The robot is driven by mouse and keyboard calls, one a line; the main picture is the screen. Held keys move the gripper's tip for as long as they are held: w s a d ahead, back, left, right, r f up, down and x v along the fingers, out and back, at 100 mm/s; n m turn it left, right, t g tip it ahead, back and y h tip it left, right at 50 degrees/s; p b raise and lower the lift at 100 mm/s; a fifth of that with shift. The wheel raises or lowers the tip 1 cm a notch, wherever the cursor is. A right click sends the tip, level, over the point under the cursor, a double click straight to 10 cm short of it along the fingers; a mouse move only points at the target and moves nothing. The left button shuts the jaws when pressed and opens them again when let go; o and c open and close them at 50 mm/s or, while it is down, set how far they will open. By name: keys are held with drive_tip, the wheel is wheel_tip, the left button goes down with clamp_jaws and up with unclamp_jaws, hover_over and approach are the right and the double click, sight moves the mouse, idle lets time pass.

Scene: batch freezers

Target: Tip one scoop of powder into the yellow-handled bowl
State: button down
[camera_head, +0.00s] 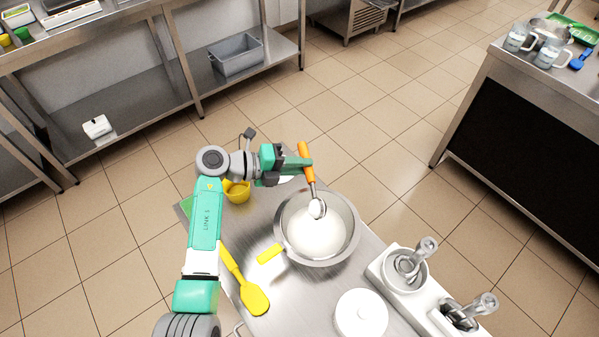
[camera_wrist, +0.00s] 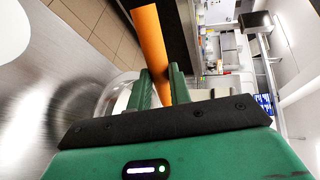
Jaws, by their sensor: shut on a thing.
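My gripper (camera_head: 306,163) is shut on the orange handle of a scoop (camera_head: 306,150); in the wrist view the orange handle (camera_wrist: 150,40) stands between my green fingers (camera_wrist: 160,88). The scoop's round metal head (camera_head: 317,208) hangs over the yellow-handled bowl and looks white; I cannot tell how much powder is in it. The yellow-handled bowl (camera_head: 352,217) is a wide metal bowl on the steel table, its yellow handle (camera_head: 270,254) toward the lower left. White powder (camera_head: 317,238) lies in a heap inside it. Whether the scoop head touches the powder is unclear.
On the same table are a small yellow cup (camera_head: 238,192), a yellow spatula (camera_head: 252,294), a white lidded tub (camera_head: 361,315) and a white holder with metal utensils (camera_head: 405,268). Another counter (camera_head: 487,75) with jugs stands at the right.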

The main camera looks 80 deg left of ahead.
drive_tip(key=f+t+b, duration=0.1)
drive_tip(key=b, duration=0.1)
drive_tip(key=shift+b, duration=0.4)
drive_tip(key=shift+s+r+t+b, duration=0.1)
drive_tip(key=shift+r+t+b, duration=0.2)
drive_tip(key=shift+b, duration=0.4)
idle(0.4)
